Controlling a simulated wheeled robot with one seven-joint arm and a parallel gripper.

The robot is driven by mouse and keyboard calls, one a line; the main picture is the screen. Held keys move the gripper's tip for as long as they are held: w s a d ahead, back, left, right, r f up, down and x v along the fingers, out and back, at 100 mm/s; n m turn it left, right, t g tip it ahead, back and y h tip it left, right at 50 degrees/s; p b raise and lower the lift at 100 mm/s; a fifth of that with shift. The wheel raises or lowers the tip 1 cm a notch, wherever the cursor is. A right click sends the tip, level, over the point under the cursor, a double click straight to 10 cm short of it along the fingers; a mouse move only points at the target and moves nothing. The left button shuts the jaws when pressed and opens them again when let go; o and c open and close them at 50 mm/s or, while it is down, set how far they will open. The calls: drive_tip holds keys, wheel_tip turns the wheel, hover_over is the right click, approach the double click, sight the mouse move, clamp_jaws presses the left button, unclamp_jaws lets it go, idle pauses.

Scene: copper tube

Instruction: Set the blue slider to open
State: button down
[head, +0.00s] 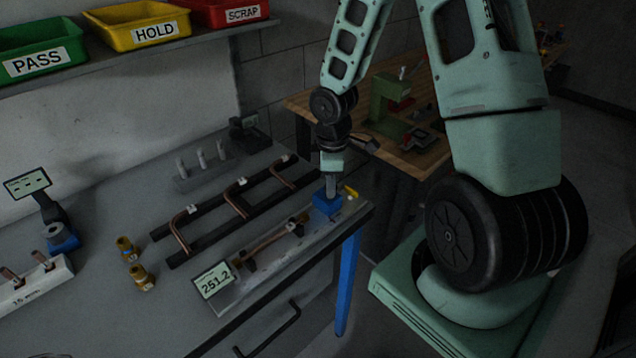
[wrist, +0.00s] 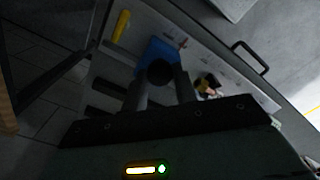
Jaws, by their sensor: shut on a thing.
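The blue slider (head: 326,205) is a small blue block near the right end of a pale measuring fixture (head: 240,283) on the workbench. In the wrist view the blue slider (wrist: 155,60) lies straight ahead between my fingers, with a dark round knob on it. My gripper (head: 331,190) points down over the slider in the head view and is shut on it; its fingers also show in the wrist view (wrist: 160,85). A bent copper tube (head: 270,242) lies along the fixture. A display on the fixture (head: 213,281) reads 251.2. The slider's lower part and any open mark are hard to make out.
A black rack with copper tubes (head: 235,205) lies behind the fixture. Brass fittings (head: 142,278) stand to its left. A yellow piece (head: 351,191) is close to the slider. A wooden bench (head: 430,160) with a green press stands behind right.

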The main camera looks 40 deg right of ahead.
drive_tip(key=shift+d, duration=0.75)
drive_tip(key=c, duration=1.1)
unclamp_jaws()
drive_tip(key=shift+r, duration=0.15)
wheel_tip(320, 180, up, 17)
drive_tip(key=p, duration=0.1)
drive_tip(key=shift+p, duration=0.3)
drive_tip(key=shift+r, duration=0.1)
